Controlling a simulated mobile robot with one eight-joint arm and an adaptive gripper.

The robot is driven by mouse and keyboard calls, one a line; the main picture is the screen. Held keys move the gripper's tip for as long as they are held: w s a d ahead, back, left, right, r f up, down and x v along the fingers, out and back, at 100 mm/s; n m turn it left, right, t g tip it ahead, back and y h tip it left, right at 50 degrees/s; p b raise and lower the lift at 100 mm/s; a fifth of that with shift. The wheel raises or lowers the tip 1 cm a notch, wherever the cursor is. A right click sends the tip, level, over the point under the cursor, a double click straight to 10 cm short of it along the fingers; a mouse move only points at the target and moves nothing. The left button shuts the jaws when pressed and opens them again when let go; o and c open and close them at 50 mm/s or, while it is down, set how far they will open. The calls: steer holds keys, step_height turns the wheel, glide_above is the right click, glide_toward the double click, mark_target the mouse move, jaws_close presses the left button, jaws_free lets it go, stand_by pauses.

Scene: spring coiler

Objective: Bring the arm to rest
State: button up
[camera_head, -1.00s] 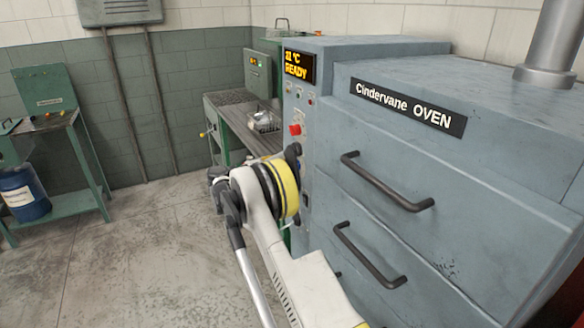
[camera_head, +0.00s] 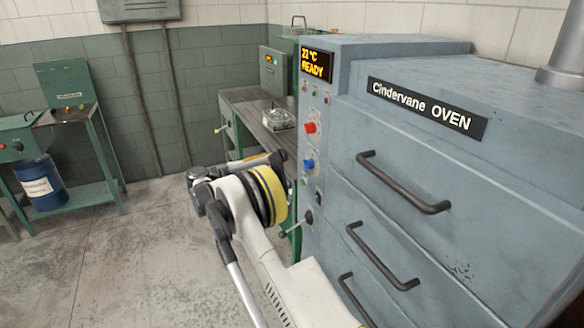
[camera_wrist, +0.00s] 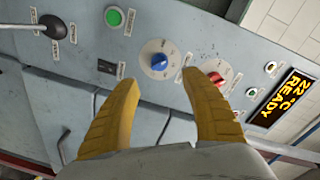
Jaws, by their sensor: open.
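My gripper (camera_wrist: 158,105) shows in the wrist view as two yellow fingers, spread apart with nothing between them. Beyond the fingertips is the oven's control panel, with a blue knob (camera_wrist: 159,62) between the tips and a red knob (camera_wrist: 214,78) near the right finger. The fingers look apart from the panel, but the exact gap is hard to judge. In the head view my arm, with its yellow band, stands in front of the blue-grey Cindervane oven (camera_head: 400,70). The fingers are not clearly visible there.
The oven has several dark drawer handles (camera_head: 402,185) facing my arm. Its display (camera_head: 316,65) reads READY. Behind it stands a workbench (camera_head: 240,98) with a metal device. A green table (camera_head: 100,150) and a blue drum (camera_head: 42,185) are at left. The floor (camera_head: 130,260) between is open.

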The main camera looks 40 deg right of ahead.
steer(key=shift+v, duration=0.8)
